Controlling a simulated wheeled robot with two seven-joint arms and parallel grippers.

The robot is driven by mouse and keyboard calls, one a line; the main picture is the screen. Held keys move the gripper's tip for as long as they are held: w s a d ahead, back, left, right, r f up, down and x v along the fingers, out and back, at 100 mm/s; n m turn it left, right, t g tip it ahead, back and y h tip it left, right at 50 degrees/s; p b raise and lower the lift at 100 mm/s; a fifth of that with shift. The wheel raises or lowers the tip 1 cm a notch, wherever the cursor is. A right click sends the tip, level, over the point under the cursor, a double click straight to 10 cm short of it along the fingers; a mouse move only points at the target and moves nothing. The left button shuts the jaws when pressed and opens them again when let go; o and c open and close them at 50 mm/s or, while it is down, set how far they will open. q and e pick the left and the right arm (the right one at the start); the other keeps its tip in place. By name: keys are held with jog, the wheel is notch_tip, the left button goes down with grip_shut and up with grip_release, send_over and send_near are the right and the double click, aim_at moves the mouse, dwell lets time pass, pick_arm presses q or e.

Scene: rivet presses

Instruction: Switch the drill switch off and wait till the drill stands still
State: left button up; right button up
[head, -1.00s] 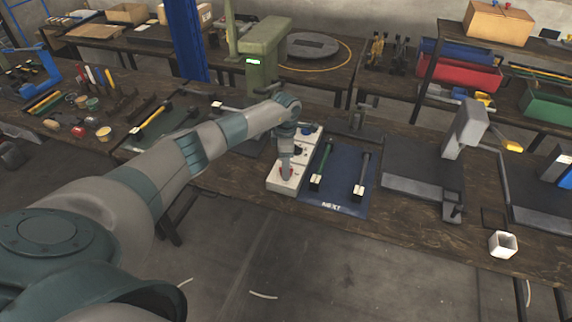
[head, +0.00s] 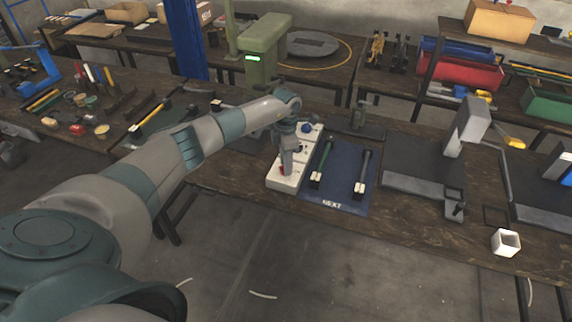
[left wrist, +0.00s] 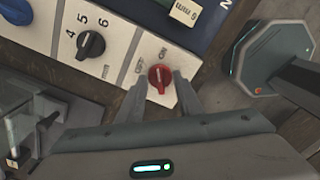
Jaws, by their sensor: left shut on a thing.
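The red drill switch (left wrist: 160,77) is a round knob on a white control panel (left wrist: 118,17), between the printed words OFF and ON. I cannot tell for certain which word its pointer faces. My left gripper (left wrist: 160,88) has one finger on each side of the knob and is shut on it. In the head view the left gripper (head: 287,166) reaches down to the near end of the panel, hiding most of the switch. The green drill press (head: 264,45) stands behind with a lit green lamp. Its spindle is hidden, so its motion cannot be judged. My right gripper is not in view.
A black numbered dial (left wrist: 91,44) sits beside the switch on the panel. A white square cup (head: 506,242) stands near the bench's front edge.

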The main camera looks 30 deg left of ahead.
pick_arm(q)
jog(key=n+b, duration=0.2)
jog(key=n, duration=0.3)
jog(key=n+b, duration=0.1)
jog(key=n, duration=0.5)
dwell(0.5)
jog(key=o, duration=1.1)
jog(key=shift+r, duration=0.1)
notch_tip(320, 180, up, 17)
jog(key=b, duration=0.5)
jog(key=shift+r, duration=0.1)
